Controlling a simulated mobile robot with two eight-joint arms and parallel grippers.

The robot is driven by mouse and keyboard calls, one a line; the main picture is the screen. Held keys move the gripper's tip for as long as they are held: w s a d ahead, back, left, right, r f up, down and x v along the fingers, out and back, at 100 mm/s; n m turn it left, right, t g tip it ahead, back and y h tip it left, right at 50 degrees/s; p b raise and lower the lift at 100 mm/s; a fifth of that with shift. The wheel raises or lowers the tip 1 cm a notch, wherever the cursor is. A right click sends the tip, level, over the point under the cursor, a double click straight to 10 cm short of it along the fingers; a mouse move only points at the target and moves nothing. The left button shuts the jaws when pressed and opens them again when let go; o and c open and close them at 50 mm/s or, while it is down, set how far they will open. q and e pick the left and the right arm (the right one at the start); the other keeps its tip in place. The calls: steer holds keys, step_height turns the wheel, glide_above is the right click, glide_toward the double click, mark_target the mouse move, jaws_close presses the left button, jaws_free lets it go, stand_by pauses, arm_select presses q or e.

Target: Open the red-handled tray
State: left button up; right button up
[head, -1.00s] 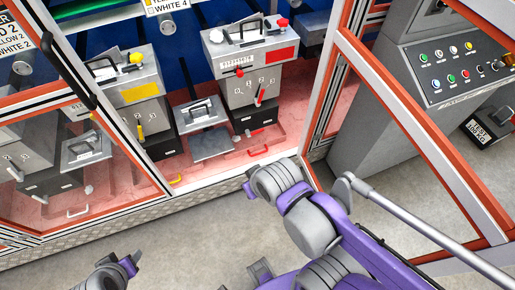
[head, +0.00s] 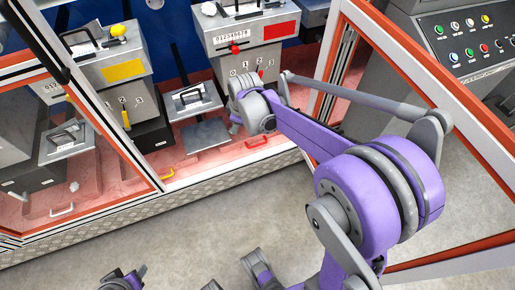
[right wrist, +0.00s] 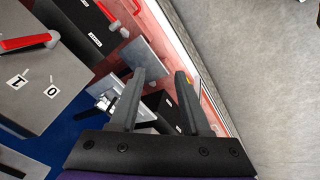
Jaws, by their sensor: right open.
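The red tray handle (head: 257,141) lies low on the pinkish cabinet floor, near the front sill and below the red-marked grey machine (head: 262,45). The tray behind it is mostly hidden by my right arm. My right wrist reaches through the opening, up and left of the handle. In the right wrist view my right gripper (right wrist: 163,72) is open, with nothing between its fingers. A grey plate and black box (right wrist: 85,25) lie beyond the fingertips.
A yellow handle (head: 167,173) and a white handle (head: 62,210) sit further left, the white one behind glass. A red lever (right wrist: 25,42) juts from a grey switch box. An orange-framed door (head: 430,100) stands open at right. The grey floor in front is clear.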

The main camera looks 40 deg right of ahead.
steer(key=w+d+f+n+g+b, duration=0.1)
steer(key=w+d+f+n+b, duration=0.3)
steer(key=f, duration=0.6)
steer(key=w+d+f+b, duration=0.2)
steer(key=w+d+f, duration=0.4)
steer(key=f, duration=0.4)
steer(key=n+b, duration=0.4)
steer(key=b, duration=0.1)
glide_toward(258, 145)
arm_select(q)
step_height(258, 145, down, 16)
steer(key=w+b, duration=0.1)
steer(key=b, duration=0.1)
steer(key=shift+w+f+b, duration=0.15)
steer(key=shift+w+b, duration=0.1)
steer(key=shift+b, duration=0.1)
arm_select(e)
steer(key=shift+g, duration=0.3)
steer(key=f, duration=0.2)
steer(key=w+f, duration=0.1)
steer(key=f, duration=0.2)
steer(key=w+f, duration=0.1)
steer(key=f, duration=0.1)
steer(key=shift+w+d+f, duration=0.15)
steer(key=shift+d+f, duration=0.1)
steer(key=shift+c, duration=0.4)
jaws_close()
